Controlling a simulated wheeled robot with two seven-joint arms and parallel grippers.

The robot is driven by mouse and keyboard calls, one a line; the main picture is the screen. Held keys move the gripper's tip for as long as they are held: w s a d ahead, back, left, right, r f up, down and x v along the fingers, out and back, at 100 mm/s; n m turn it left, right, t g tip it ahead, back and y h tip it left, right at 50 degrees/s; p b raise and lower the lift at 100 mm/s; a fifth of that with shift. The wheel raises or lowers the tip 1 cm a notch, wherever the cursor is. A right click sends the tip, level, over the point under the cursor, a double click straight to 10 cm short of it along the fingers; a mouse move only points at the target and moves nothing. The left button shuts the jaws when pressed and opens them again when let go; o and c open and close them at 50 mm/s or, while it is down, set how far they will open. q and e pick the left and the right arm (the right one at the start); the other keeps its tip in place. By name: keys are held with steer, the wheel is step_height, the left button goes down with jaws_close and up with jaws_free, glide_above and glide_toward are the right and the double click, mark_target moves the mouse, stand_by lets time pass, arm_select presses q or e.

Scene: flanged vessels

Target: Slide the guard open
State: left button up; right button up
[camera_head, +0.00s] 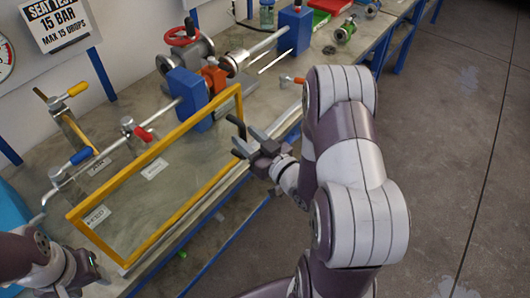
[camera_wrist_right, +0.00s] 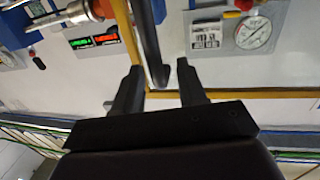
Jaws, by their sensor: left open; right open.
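The guard (camera_head: 160,235) is a clear panel in a yellow frame, standing along the front edge of the bench. A dark bar handle (camera_head: 236,124) is at its right end. My right gripper (camera_head: 248,143) is open just in front of that handle. In the right wrist view, the handle (camera_wrist_right: 149,45) comes down between my two open fingertips (camera_wrist_right: 160,80), with gaps on both sides and no clear contact. The yellow frame (camera_wrist_right: 250,94) runs behind the fingers. My left gripper (camera_head: 84,270) is open and empty at the lower left, near the guard's left end.
Behind the guard are levers with yellow, red (camera_head: 143,134) and blue (camera_head: 82,156) grips. A blue vise block (camera_head: 187,97) and a flanged valve with a red handwheel (camera_head: 183,37) stand further back. The floor (camera_head: 460,130) at right is clear.

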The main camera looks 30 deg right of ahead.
steer(key=s+d+b, duration=0.1)
steer(key=s, duration=0.9)
steer(key=shift+d, duration=0.35)
steer(key=s+d+f+m+g+h, duration=0.2)
steer(key=s+d+f+g, duration=0.15)
steer(key=f+g, duration=0.3)
steer(key=s+d+f+m+g+h, duration=0.25)
steer(key=d+f+g, duration=0.2)
steer(key=f, duration=0.25)
steer(key=a+r+n+g, duration=0.1)
steer(key=a+r, duration=0.3)
steer(key=a, duration=0.4)
steer(key=w+a+r+n+g+y, duration=0.1)
steer(key=a+r+g, duration=0.3)
steer(key=a, duration=0.4)
steer(key=shift+w+r, duration=0.2)
steer(key=shift+r, duration=0.15)
